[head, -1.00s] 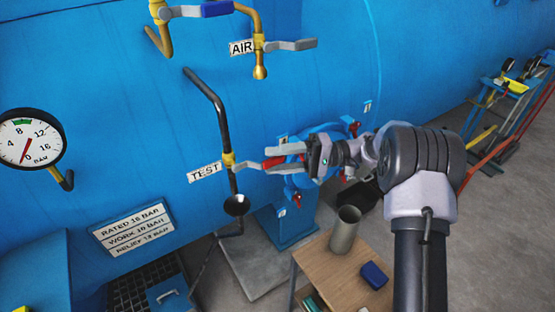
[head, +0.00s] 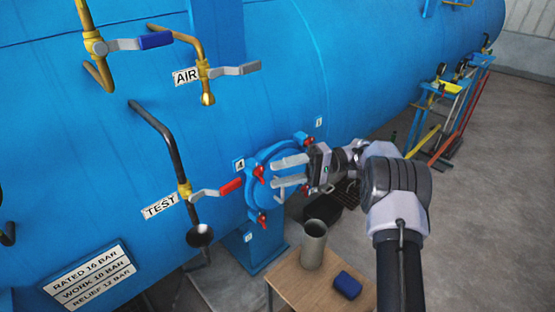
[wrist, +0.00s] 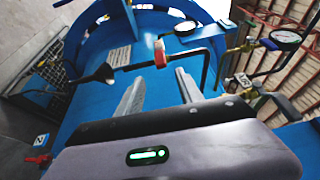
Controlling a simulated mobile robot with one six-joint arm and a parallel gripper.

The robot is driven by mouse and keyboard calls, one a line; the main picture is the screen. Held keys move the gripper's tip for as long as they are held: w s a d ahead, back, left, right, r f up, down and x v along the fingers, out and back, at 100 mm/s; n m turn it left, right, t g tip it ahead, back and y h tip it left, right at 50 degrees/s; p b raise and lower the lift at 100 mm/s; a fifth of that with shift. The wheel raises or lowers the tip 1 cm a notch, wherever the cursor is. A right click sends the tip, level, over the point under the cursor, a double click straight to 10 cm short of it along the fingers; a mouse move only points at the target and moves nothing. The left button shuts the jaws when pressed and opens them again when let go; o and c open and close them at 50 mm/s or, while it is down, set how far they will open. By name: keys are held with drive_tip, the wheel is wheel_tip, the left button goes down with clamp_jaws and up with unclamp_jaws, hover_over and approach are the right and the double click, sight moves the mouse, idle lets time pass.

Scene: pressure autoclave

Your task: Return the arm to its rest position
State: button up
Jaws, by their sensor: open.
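My gripper (head: 280,171) is open and empty in the head view, to the right of the TEST valve's red-tipped handle (head: 230,187) and in front of the round blue flange (head: 262,197). A gap shows between its fingers and the red tip. In the wrist view the two fingers of my gripper (wrist: 165,95) are spread with nothing between them. The red handle tip also shows beyond them in the wrist view (wrist: 160,54). My arm reaches up from the lower right of the head view.
A wooden table (head: 310,288) below my gripper bears a grey cup (head: 314,245) and a blue box (head: 347,284). The AIR valve handle (head: 235,70) juts out at upper left. A trolley (head: 445,110) stands at right. Grey floor (head: 480,220) beside my arm is clear.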

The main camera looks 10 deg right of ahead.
drive_tip(key=s+a+f+m+t+h+b, duration=0.1)
drive_tip(key=s+a+h+b, duration=0.1)
drive_tip(key=s+h+b, duration=0.5)
drive_tip(key=s+a+f+m+t+h+b, duration=0.1)
drive_tip(key=s+a+h+b, duration=0.2)
drive_tip(key=s, duration=0.8)
drive_tip(key=s+d+f+m+t+h+b, duration=0.5)
drive_tip(key=s+d+f+t+b, duration=0.1)
drive_tip(key=s, duration=0.6)
wheel_tip(320, 180, down, 4)
drive_tip(key=shift+d+r+t+h+b, duration=0.15)
drive_tip(key=shift+d+t+h+b, duration=0.2)
drive_tip(key=shift+t+b, duration=0.55)
